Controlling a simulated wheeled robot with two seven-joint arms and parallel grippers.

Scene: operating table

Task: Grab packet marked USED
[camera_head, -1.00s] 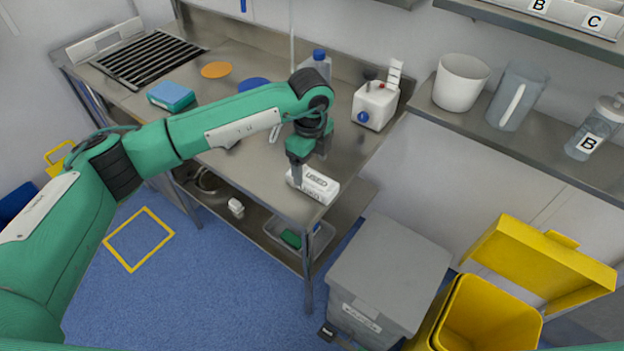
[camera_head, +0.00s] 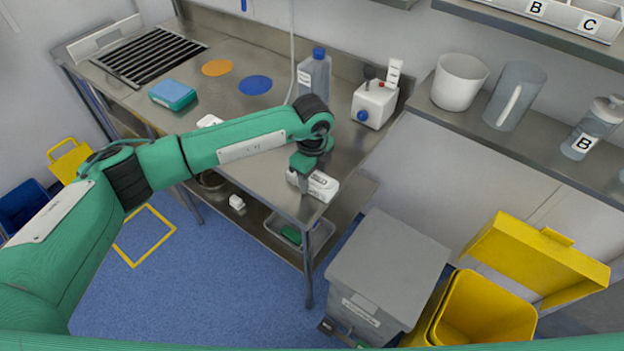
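The white packet (camera_head: 322,186) with dark print lies near the front right corner of the steel table (camera_head: 258,180). Its marking is partly covered by my gripper, so the word cannot be read now. My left gripper (camera_head: 305,184) points down at the packet's left part, with its fingers at or in front of it. I cannot tell whether the fingers are closed on it or touch it. My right gripper is not in view.
A grey lidded bin (camera_head: 388,268) and an open yellow bin (camera_head: 487,308) stand below the table's right end. A bottle (camera_head: 315,75), a white device (camera_head: 374,103) and a blue-teal box (camera_head: 172,95) stand on the table. A shelf (camera_head: 530,140) with containers is at right.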

